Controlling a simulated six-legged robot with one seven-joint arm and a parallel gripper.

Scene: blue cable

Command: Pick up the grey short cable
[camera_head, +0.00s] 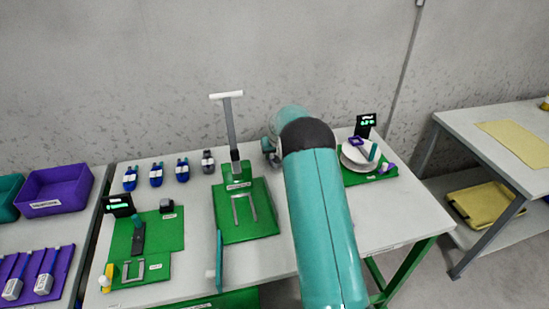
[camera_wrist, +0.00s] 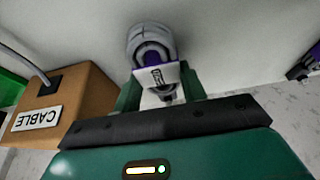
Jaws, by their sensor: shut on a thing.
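In the wrist view my gripper (camera_wrist: 160,92) is shut on a grey coiled cable (camera_wrist: 150,36) with a purple part and a white icon label. The coil sticks out beyond the fingertips, and I take it for the grey short cable. A brown box (camera_wrist: 75,95) marked CABLE stands to the left, with a thin grey lead at its top. Another small grey piece (camera_head: 208,160) lies at the back of the table, right of several blue cables (camera_head: 156,175).
The table (camera_head: 190,286) carries green fixture boards (camera_head: 262,228), one with a tall upright post (camera_head: 230,125). A round white fixture (camera_head: 358,157) and a small display (camera_head: 366,121) stand at the right. A purple bin (camera_head: 55,190) is at the left. A separate side table (camera_head: 500,102) is at right.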

